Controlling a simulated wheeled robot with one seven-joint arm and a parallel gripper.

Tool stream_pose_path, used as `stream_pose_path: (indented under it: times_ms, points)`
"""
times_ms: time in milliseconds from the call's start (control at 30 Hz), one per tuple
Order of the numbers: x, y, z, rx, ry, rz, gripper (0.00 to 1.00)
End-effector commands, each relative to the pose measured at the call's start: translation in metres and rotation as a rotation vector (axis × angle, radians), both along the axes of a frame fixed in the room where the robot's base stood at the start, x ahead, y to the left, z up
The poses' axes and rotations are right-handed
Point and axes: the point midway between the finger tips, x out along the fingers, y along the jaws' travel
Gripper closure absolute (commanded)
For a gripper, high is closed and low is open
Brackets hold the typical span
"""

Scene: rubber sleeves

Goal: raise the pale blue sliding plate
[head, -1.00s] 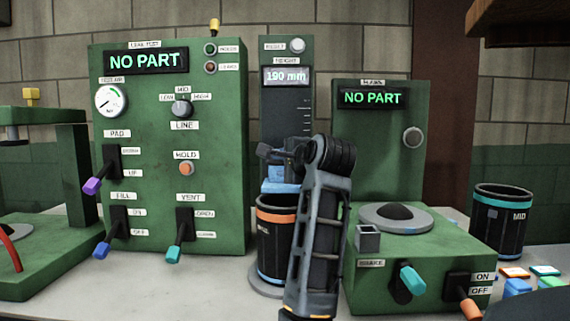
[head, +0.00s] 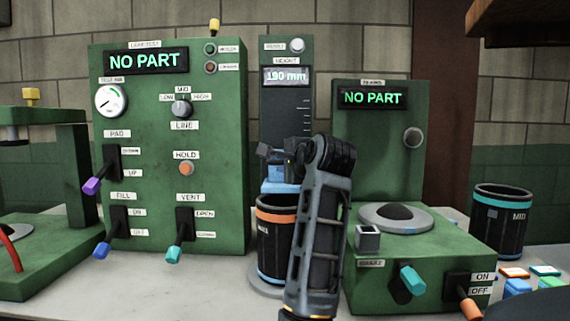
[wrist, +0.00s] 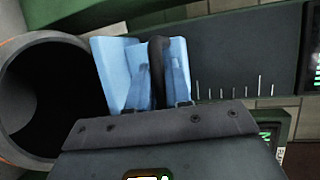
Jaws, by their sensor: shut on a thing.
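The pale blue sliding plate (head: 283,186) sits low on the height gauge's dark column (head: 271,112), just above the orange-rimmed black cup. The gauge display (head: 287,76) reads 190 mm. My gripper (head: 280,160) is at the plate, its fingers partly hidden by my arm. In the wrist view the plate (wrist: 112,72) fills the upper middle, and a dark curved handle (wrist: 158,70) stands out from it. My gripper (wrist: 160,88) is shut on this handle, with a fingertip on each side.
The orange-rimmed cup (head: 275,240) stands directly under the plate; its open mouth shows in the wrist view (wrist: 45,95). A green leak tester (head: 220,130) stands left, and a green machine with a round plate (head: 395,217) stands right. The column above the plate is clear.

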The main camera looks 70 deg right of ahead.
Motion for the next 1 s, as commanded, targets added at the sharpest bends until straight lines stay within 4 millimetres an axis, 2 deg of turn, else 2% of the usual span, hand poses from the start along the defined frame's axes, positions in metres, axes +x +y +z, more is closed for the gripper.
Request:
stream_pose_path:
  times_ms: [167,367,900,1000]
  points:
    - [0.0,0.0,0.006,0.001,0.001,0.0,1.0]
    - [0.0,0.0,0.027,0.0,-0.001,0.0,1.0]
    - [0.0,0.0,0.13,0.001,-0.004,0.0,1.0]
    - [0.0,0.0,0.143,0.0,-0.003,-0.001,1.0]
